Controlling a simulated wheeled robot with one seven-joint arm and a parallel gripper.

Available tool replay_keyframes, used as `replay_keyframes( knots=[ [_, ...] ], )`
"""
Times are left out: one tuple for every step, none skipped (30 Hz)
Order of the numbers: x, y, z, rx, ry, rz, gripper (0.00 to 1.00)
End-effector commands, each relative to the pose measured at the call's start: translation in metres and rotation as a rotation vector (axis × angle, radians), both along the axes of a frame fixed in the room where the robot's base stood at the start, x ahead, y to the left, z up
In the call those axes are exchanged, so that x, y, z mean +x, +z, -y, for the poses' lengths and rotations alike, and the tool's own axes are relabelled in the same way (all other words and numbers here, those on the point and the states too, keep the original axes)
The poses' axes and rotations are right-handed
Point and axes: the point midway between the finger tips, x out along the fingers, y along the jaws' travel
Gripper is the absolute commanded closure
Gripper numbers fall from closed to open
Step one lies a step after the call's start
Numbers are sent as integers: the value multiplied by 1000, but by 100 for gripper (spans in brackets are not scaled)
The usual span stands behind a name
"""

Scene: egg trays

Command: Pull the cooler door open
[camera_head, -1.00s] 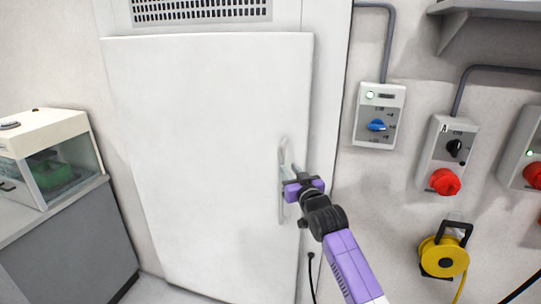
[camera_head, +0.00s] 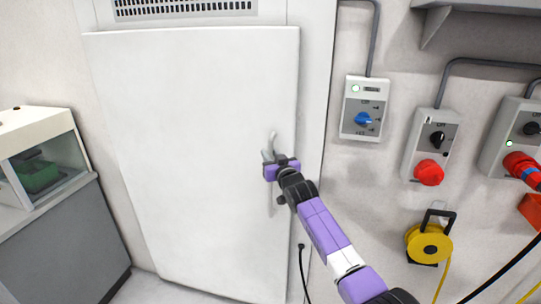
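The white cooler door (camera_head: 185,120) fills the middle of the view and looks shut in its frame. Its pale vertical handle (camera_head: 270,146) is on the right part of the door. My gripper (camera_head: 268,164), with purple parts, is at the handle and hides its middle. The fingers are mostly hidden by the wrist, so I cannot tell whether they are closed around the handle or only beside it.
A grey counter (camera_head: 65,240) with a glass-fronted box (camera_head: 40,160) stands at left. On the right wall are a control box with a blue knob (camera_head: 363,119), switch boxes with red plugs (camera_head: 428,172), a yellow cable reel (camera_head: 428,244) and a shelf (camera_head: 480,8).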

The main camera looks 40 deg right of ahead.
Motion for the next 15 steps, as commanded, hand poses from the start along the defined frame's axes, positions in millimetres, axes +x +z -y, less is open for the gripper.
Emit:
replay_keyframes(
  knots=[
    [0, 0, 0, 0, 0, 0, 75],
    [0, 0, 0, 0, 0, 0, 75],
    [0, 0, 0, 0, 0, 0, 75],
    [0, 0, 0, 0, 0, 0, 75],
    [0, 0, 0, 0, 0, 0, 75],
    [0, 0, 0, 0, 0, 0, 77],
    [0, 0, 0, 0, 0, 0, 83],
    [0, 0, 0, 0, 0, 0, 89],
    [0, 0, 0, 0, 0, 0, 96],
    [0, 0, 0, 0, 0, 0, 100],
    [0, 0, 0, 0, 0, 0, 100],
    [0, 0, 0, 0, 0, 0, 100],
    [0, 0, 0, 0, 0, 0, 100],
    [0, 0, 0, 0, 0, 0, 100],
    [0, 0, 0, 0, 0, 0, 100]
  ],
)
